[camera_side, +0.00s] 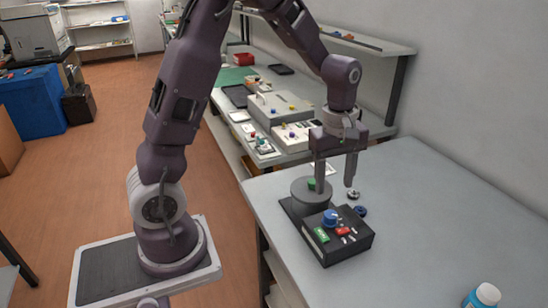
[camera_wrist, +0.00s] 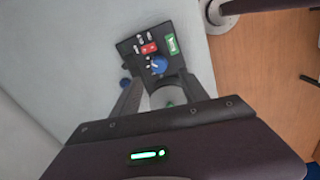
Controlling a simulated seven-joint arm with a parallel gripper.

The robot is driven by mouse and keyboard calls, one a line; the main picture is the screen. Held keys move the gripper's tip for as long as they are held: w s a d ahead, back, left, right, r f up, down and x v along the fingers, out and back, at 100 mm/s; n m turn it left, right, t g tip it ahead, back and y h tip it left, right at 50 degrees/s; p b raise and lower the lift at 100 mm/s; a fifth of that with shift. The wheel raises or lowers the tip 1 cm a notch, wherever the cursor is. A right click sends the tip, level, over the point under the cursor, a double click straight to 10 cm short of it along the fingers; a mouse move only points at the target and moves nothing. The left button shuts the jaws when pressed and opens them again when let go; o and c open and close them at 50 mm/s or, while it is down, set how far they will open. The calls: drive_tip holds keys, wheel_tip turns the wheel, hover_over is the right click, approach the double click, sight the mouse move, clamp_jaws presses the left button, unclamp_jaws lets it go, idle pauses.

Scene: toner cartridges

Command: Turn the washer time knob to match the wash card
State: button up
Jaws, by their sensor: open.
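The black control box (camera_side: 347,249) stands on the grey table, with a blue knob (camera_side: 330,217), a red part (camera_side: 343,231), a green label (camera_side: 321,235) and small white labels on top. In the wrist view the blue knob (camera_wrist: 159,65) has a white pointer mark, too small to read. My gripper (camera_side: 335,187) is open and empty, pointing down above the grey round drum (camera_side: 303,197) behind the box. I cannot identify the wash card.
A green piece (camera_side: 312,184) is on the drum.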

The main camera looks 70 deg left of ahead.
drive_tip(key=s+d+r+m+t, duration=0.2)
drive_tip(key=s+r+m, duration=0.4)
drive_tip(key=s, duration=0.2)
drive_tip(key=s+d+r+m+t, duration=0.2)
drive_tip(key=s+d+r+m, duration=0.1)
drive_tip(key=s+r+m, duration=0.4)
drive_tip(key=shift+s+d, duration=0.15)
drive_tip(key=shift+s, duration=0.85)
drive_tip(key=s+m+t, duration=0.1)
drive_tip(key=s+m, duration=0.2)
drive_tip(key=s, duration=0.1)
drive_tip(key=shift+d+f, duration=0.1)
drive_tip(key=shift+d, duration=0.05)
